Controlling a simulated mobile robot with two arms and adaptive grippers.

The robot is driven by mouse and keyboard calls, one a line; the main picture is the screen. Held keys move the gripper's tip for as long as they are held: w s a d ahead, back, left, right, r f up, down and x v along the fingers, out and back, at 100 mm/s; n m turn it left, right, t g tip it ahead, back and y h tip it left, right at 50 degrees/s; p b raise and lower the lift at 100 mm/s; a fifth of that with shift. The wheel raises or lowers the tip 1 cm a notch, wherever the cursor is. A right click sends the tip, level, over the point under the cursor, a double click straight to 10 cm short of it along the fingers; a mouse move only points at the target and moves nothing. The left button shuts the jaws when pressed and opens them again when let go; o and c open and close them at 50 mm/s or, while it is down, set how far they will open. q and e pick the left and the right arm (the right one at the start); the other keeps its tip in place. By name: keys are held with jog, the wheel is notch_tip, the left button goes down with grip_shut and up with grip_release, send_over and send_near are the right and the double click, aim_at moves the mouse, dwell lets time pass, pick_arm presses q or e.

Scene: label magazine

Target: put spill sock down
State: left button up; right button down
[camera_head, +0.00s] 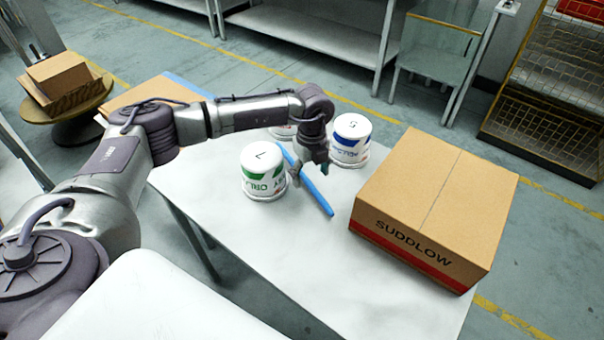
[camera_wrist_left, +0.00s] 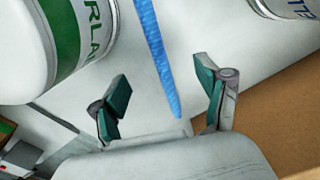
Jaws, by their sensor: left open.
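The spill sock appears to be the long, thin blue strip (camera_head: 319,196) lying on the white table, between a green-labelled tub and the large cardboard box. It also shows in the left wrist view (camera_wrist_left: 158,55), running from the top edge down between the fingers. My left gripper (camera_head: 311,176) is open, low over the strip, and hides part of it in the head view. In the left wrist view its two fingers (camera_wrist_left: 161,76) stand apart, one on each side of the strip, with nothing gripped. Contact with the strip cannot be told. My right gripper is not in view.
White tubs with green (camera_head: 264,173) and blue (camera_head: 350,140) labels flank the left gripper; another is partly hidden behind it. A large SUDDLOW carton (camera_head: 435,205) fills the table's right side. The table's front (camera_head: 330,275) is clear. Another blue strip (camera_head: 188,85) shows behind my arm.

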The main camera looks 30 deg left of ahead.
aim_at(311, 181)
pick_arm(q)
notch_tip(311, 181, down, 3)
jog(key=shift+w+f, duration=0.1)
jog(key=shift+f, duration=0.05)
jog(key=shift+c, duration=0.3)
jog(key=c, duration=1.4)
jog(key=shift+o, duration=0.2)
notch_tip(311, 181, up, 18)
jog(key=b, duration=0.1)
